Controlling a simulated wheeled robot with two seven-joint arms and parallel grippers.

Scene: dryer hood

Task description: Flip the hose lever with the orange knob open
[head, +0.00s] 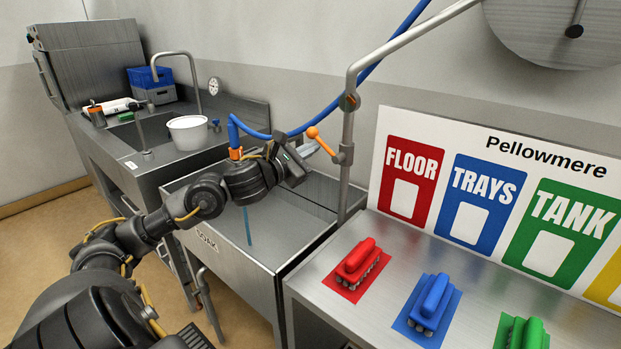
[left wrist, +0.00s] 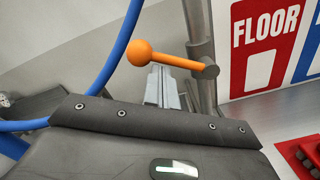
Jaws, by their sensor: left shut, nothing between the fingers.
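The hose lever (head: 323,143) is orange with a ball knob (head: 312,131) at its upper left end. It is mounted on the grey vertical pipe (head: 347,125) and slants down to its pivot there. In the left wrist view the orange knob (left wrist: 139,52) and its arm point left from the pipe, just above the fingers. My left gripper (head: 309,149) is shut and empty, with its fingertips close below the lever. I cannot tell whether they touch it. My right gripper is not in view.
A blue hose (head: 370,68) loops behind my left wrist to an orange-collared nozzle (head: 236,153) over the soak sink (head: 265,255). Red (head: 357,264), blue (head: 430,303) and green (head: 522,333) brushes stand on the right counter. A white bucket (head: 188,132) stands further left.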

